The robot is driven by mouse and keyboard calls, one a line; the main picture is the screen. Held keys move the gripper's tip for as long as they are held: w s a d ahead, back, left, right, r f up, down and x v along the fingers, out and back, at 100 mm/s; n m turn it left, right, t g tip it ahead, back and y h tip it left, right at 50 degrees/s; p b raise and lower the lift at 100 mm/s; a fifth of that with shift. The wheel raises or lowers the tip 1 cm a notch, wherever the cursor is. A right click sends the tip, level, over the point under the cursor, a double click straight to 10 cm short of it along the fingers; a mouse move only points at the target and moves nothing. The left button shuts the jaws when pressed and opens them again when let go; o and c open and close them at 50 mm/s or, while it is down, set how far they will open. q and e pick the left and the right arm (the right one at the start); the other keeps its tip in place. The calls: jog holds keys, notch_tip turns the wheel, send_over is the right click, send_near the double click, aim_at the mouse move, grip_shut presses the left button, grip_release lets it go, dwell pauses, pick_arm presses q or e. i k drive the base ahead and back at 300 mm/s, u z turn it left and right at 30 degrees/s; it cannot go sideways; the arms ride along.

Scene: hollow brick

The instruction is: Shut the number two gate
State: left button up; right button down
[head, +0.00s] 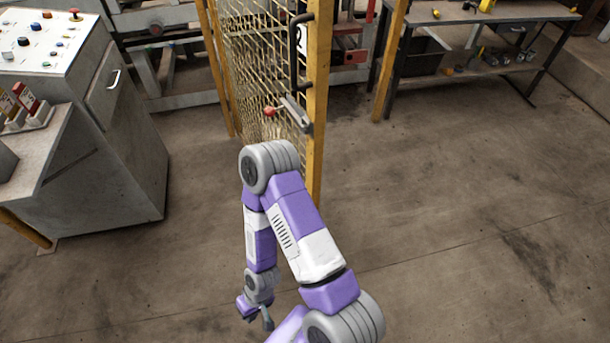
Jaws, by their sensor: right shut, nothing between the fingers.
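The gate (265,65) is a yellow-framed wire mesh panel at the top centre. It stands ajar, swung toward me, its near yellow upright (318,90) well apart from the yellow post (389,60) on the right. A white sign (302,38) with a partly hidden 2 is on it. A black pull handle (295,50) and a grey latch (296,112) with a red knob (270,112) are on the near edge. My right gripper (258,320) is shut and empty, low over the floor, well apart from the gate. My arm hides the gate's lower part. My left gripper is out of view.
A grey control console (125,130) with buttons stands at the left. A dark metal workbench (480,12) with tools stands at the back right. Machinery (165,60) lies behind the fence. The concrete floor (450,210) to the right is clear.

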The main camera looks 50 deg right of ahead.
aim_at(315, 41)
jog(key=u, duration=0.15)
jog(key=k, duration=0.3)
jog(key=z, duration=0.9)
